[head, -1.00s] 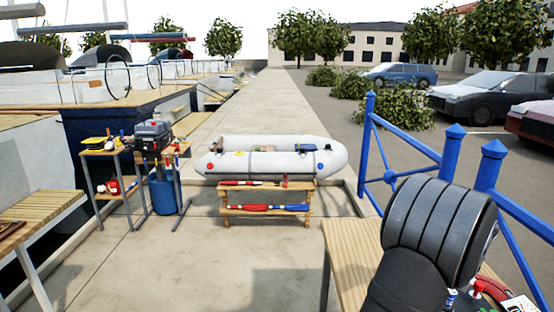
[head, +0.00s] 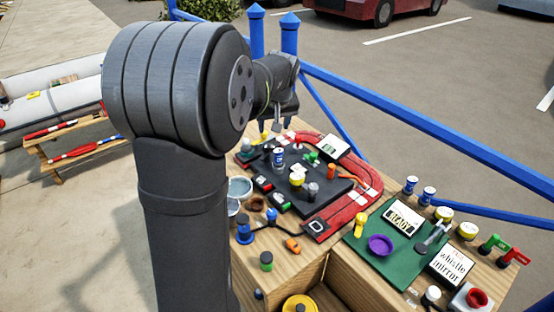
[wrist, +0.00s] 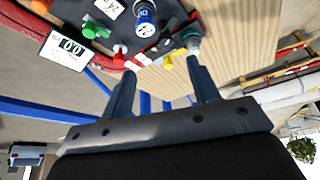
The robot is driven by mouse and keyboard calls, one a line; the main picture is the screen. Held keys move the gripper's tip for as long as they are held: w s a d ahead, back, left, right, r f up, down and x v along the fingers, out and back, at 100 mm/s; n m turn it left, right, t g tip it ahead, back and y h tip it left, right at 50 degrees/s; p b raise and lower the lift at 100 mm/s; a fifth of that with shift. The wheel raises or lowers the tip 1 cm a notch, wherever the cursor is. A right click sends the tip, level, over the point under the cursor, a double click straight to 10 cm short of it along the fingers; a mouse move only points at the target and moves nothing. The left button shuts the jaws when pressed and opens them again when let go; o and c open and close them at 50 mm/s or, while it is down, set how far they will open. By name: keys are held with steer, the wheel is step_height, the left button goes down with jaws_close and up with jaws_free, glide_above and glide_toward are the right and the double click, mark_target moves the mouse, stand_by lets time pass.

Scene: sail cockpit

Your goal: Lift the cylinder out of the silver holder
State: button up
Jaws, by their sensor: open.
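My gripper (wrist: 162,70) is open, with nothing held between its fingers. In the head view my gripper (head: 283,108) hangs above the back left corner of the workbench. A blue and white cylinder (head: 279,157) stands on the dark board; it also shows in the wrist view (wrist: 145,20), beyond the fingertips. A small grey cylinder (head: 313,190) stands nearer on the same board. A grey-green piece (wrist: 191,38) is close to the right fingertip in the wrist view; contact is unclear. I cannot tell which piece is the silver holder.
A blue railing (head: 420,120) runs behind the bench.

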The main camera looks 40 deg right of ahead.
steer(key=m, duration=0.2)
glide_toward(278, 150)
steer(key=shift+h, duration=0.3)
steer(key=shift+a+x, duration=0.15)
steer(key=shift+x, duration=1.9)
steer(key=shift+a+x, duration=0.15)
steer(key=shift+x, duration=1.9)
steer(key=shift+s+f, duration=0.1)
steer(key=shift+s, duration=0.05)
steer(key=shift+c, duration=0.2)
jaws_close()
